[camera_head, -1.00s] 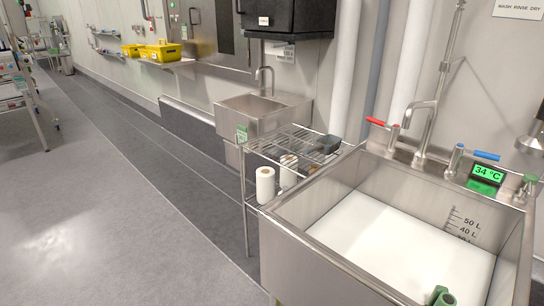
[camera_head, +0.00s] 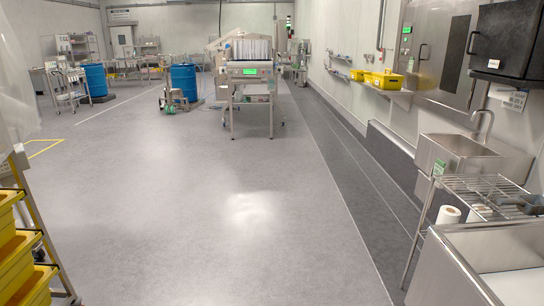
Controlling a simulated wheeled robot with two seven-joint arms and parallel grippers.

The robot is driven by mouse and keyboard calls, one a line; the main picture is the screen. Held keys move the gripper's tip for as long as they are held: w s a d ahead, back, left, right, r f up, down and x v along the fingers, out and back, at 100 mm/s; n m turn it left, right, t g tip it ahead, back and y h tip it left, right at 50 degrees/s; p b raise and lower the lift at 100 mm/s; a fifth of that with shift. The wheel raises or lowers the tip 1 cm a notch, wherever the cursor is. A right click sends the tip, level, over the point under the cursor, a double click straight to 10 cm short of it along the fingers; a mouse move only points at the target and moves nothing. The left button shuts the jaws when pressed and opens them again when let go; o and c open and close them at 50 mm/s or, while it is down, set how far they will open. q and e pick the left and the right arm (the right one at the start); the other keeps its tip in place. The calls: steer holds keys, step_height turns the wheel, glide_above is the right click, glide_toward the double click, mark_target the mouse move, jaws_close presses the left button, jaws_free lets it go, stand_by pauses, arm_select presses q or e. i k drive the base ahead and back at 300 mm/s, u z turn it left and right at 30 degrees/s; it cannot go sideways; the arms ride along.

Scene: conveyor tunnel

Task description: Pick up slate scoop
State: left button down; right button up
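A dark grey object (camera_head: 526,203), which may be the slate scoop, lies on the top of a wire rack (camera_head: 478,187) at the right edge of the view. It is small here and partly cut off by the frame edge, so I cannot tell its shape for sure. Neither of my grippers is in view.
A steel sink (camera_head: 450,277) stands at the lower right, with a hand basin (camera_head: 470,157) behind the rack. Yellow bins (camera_head: 22,262) stand at the lower left. Blue drums (camera_head: 184,82) and a machine (camera_head: 250,72) stand far ahead. The floor (camera_head: 210,200) between is clear.

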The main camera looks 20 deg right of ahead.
mark_target(521, 205)
steer(key=z, duration=0.4)
steer(key=i, duration=2.5)
steer(key=z, duration=1.45)
steer(key=i, duration=1.6)
steer(key=z, duration=1.35)
